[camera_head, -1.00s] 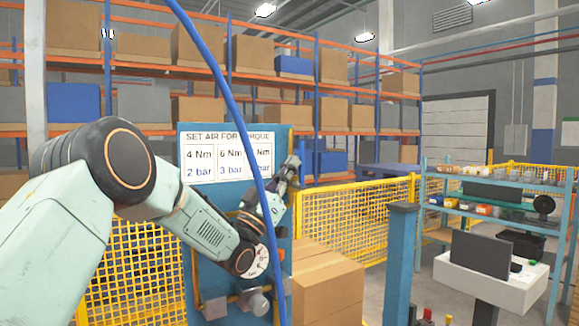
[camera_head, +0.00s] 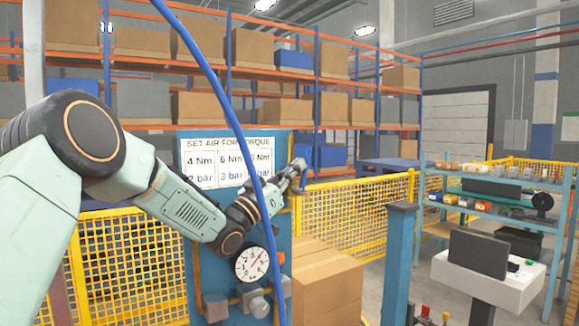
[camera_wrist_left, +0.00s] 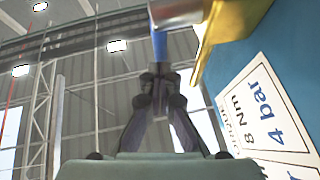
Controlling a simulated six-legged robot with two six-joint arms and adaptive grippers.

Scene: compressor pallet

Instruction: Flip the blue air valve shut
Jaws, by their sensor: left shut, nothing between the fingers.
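My left gripper (camera_head: 297,168) is at the right edge of the blue panel (camera_head: 279,205), beside the torque sign. Its fingers (camera_wrist_left: 159,82) are together with nothing between them. In the left wrist view a narrow blue piece (camera_wrist_left: 160,46), which looks like the valve's lever, hangs down just beyond the fingertips from a grey metal body (camera_wrist_left: 178,10). I cannot tell whether the fingertips touch it. A yellow pipe or bracket (camera_wrist_left: 222,32) is to its right. In the head view the valve is not clear behind the gripper. My right gripper is out of view.
A pressure gauge (camera_head: 252,264) and grey fittings (camera_head: 257,303) sit low on the panel. A blue hose (camera_head: 216,92) hangs in front. Cardboard boxes (camera_head: 326,283) stand right of the panel, with yellow mesh fence (camera_head: 350,212) behind. A blue post (camera_head: 399,255) stands further right.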

